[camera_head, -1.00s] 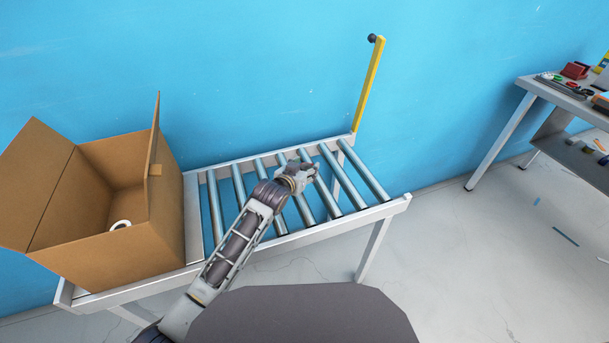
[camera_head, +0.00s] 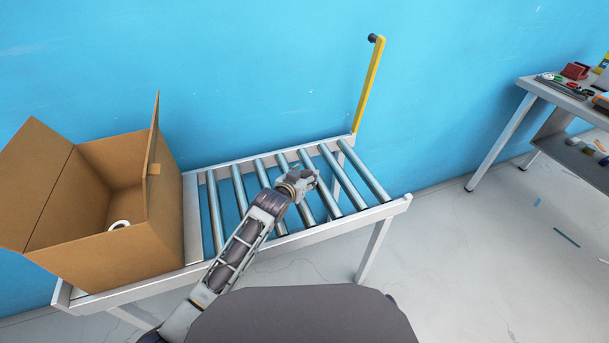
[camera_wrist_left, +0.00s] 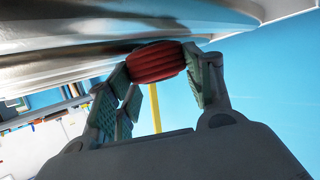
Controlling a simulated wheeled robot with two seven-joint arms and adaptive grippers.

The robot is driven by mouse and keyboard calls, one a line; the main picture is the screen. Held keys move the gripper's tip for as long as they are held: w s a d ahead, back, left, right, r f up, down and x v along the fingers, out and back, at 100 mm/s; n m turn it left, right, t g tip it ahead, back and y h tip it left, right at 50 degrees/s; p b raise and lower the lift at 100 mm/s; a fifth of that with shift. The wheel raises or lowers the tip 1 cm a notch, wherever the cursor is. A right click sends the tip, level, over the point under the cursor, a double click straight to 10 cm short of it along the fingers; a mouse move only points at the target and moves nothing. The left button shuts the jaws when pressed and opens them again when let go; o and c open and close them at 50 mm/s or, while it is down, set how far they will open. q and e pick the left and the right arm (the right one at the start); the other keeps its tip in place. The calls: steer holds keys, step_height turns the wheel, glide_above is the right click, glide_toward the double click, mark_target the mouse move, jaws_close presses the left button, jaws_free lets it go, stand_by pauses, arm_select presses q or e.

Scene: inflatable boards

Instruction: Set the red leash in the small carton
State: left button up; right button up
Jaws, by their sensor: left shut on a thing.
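My left gripper (camera_head: 306,180) is over the rollers of the conveyor. In the left wrist view, its two fingers (camera_wrist_left: 165,80) are shut on a red, ribbed, rounded thing (camera_wrist_left: 156,62), which looks like the red leash. The leash is hidden behind the gripper in the head view. The carton (camera_head: 110,245) stands open at the left end of the conveyor, its flaps up. A white roll (camera_head: 119,225) shows inside it. The gripper is to the right of the carton, apart from it. My right gripper is not in view.
The roller conveyor (camera_head: 300,240) has a pale frame and bare rollers. A yellow post (camera_head: 368,85) with a dark knob rises at its far right. A blue wall stands behind.

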arm_select(q)
steer(key=shift+f, duration=0.1)
steer(key=o, duration=1)
steer(key=shift+o, duration=0.2)
